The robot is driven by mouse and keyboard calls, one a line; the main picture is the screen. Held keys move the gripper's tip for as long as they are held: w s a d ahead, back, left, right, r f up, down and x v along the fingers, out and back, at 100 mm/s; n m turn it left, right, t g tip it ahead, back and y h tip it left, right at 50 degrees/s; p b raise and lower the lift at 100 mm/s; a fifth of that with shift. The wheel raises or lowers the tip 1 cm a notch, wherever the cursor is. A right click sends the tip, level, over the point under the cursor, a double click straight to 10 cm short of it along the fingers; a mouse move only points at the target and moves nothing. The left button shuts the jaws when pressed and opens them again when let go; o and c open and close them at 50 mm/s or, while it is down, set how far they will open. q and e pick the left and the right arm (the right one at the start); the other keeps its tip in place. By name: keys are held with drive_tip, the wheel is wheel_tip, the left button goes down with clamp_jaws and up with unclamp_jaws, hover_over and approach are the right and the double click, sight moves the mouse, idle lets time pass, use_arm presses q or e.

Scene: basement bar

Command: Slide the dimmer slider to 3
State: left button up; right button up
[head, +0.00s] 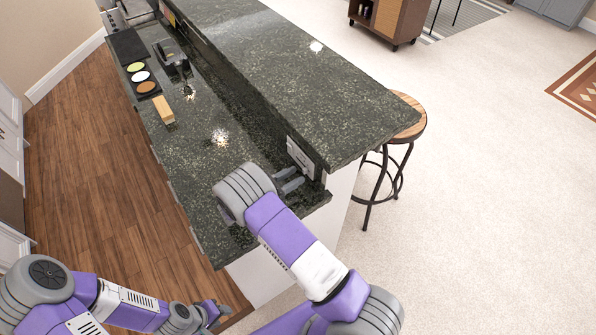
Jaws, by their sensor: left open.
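A pale panel (300,157) with small dark marks is on the vertical face under the raised bar top, near its front end. It looks like the dimmer's plate; the slider and its setting are too small to read. My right gripper (293,179) is just in front of and below this panel, its two fingers apart, pointing toward the wall face. I cannot tell whether a fingertip touches anything. My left gripper (217,311) is low at the bottom, open and empty, beside the counter's end and far from the panel.
The lower dark granite counter (180,170) holds a yellowish block (163,110), a tray of coloured discs (141,76) and a dark item (172,62). The raised bar top (290,70) overhangs the panel. A round stool (408,118) stands right.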

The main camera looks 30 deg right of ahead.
sight(305, 171)
drive_tip(key=shift+w+d, duration=0.2)
drive_tip(key=shift+d, duration=1.1)
clamp_jaws()
idle(0.5)
